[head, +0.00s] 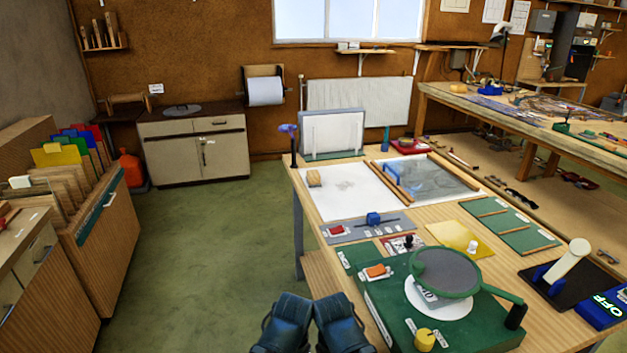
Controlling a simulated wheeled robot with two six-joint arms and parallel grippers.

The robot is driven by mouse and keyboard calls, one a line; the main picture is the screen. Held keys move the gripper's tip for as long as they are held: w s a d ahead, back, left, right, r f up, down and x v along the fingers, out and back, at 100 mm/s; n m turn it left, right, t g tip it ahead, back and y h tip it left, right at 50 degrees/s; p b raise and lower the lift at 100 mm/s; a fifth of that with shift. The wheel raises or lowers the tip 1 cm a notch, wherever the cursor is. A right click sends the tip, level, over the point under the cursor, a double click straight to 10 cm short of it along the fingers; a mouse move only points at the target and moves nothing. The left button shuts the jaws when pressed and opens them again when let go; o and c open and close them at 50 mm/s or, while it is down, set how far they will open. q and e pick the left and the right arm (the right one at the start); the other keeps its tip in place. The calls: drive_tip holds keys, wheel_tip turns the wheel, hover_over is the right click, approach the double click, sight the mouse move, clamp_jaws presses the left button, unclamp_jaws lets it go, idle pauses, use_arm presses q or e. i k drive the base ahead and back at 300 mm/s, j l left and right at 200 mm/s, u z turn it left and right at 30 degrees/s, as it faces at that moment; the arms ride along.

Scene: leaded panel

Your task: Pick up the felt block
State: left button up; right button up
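A small tan block (314,177) sits on the back left part of a white sheet (350,196) on the bench. It looks most like the felt block, but its material is too small to tell. My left gripper (288,308) and my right gripper (335,308) are side by side at the bottom middle, in front of the bench's near left edge. Both are well apart from the tan block. Their fingertips do not show clearly, so I cannot tell whether they are open or shut. I see nothing held in them.
A green machine (480,328) with a round grey disc (445,271) fills the near bench. A clear panel (428,176) lies to the right. A rack (332,133) stands behind. The floor at left is free.

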sight(312, 178)
drive_tip(key=i+j, duration=0.1)
drive_tip(key=j, duration=0.5)
drive_tip(key=i+j, duration=0.4)
drive_tip(key=i+j+z, duration=0.1)
drive_tip(key=i+j, duration=0.25)
drive_tip(key=j, duration=0.25)
